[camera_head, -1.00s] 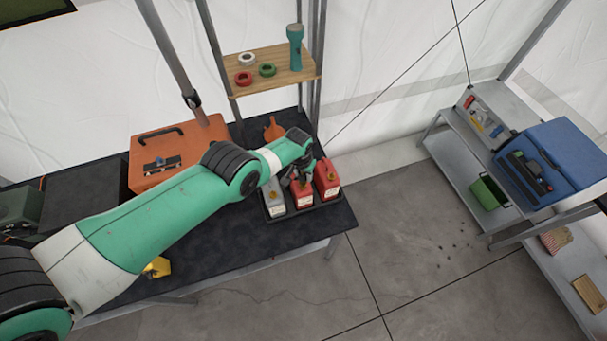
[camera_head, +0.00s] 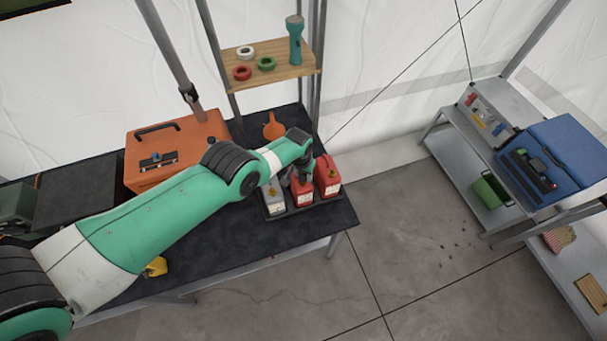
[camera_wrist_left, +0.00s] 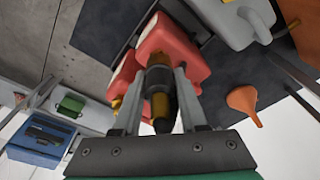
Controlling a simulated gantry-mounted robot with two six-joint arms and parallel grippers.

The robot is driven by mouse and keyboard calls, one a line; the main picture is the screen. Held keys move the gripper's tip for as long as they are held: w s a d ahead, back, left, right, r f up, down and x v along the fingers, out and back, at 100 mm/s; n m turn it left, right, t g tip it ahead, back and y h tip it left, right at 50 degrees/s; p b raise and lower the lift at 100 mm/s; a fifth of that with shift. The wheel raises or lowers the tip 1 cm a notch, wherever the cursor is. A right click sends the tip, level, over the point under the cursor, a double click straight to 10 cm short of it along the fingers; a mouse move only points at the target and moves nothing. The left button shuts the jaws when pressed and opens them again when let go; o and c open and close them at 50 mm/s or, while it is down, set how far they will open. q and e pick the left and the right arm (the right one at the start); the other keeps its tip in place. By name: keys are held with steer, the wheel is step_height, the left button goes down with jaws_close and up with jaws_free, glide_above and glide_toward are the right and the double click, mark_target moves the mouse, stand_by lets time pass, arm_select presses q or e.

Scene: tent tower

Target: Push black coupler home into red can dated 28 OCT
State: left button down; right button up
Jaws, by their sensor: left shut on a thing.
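My left gripper (camera_head: 303,178) is over the middle red can (camera_head: 302,198) on the table. In the left wrist view the gripper (camera_wrist_left: 160,100) is shut on the black coupler (camera_wrist_left: 159,80), which has a brass-coloured part and a dark end. The coupler lines up with the top of the middle red can (camera_wrist_left: 168,42); I cannot tell how deep it sits. Another red can (camera_head: 328,175) stands to the right, a grey can (camera_head: 274,200) to the left. The date labels are too small to read. My right gripper is not in view.
The cans stand in a dark tray (camera_head: 316,205) near the table's right edge. An orange funnel (camera_head: 273,128) lies behind them, and an orange case (camera_head: 175,150) stands left. A wooden shelf (camera_head: 285,75) holds tape rolls and a torch. Open floor lies to the right.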

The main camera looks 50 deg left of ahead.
arm_select(q)
steer(key=shift+f+b, duration=0.3)
steer(key=shift+f, duration=0.1)
steer(key=shift+c, duration=1.8)
jaws_free()
steer(key=shift+r, duration=0.1)
steer(key=r+p, duration=0.2)
steer(key=p, duration=0.1)
steer(key=r+p, duration=0.3)
steer(key=s+r+p, duration=0.1)
steer(key=r+p, duration=0.1)
steer(key=p, duration=0.1)
steer(key=shift+d+r, duration=0.25)
steer(key=shift+r, duration=0.05)
steer(key=shift+f, duration=0.1)
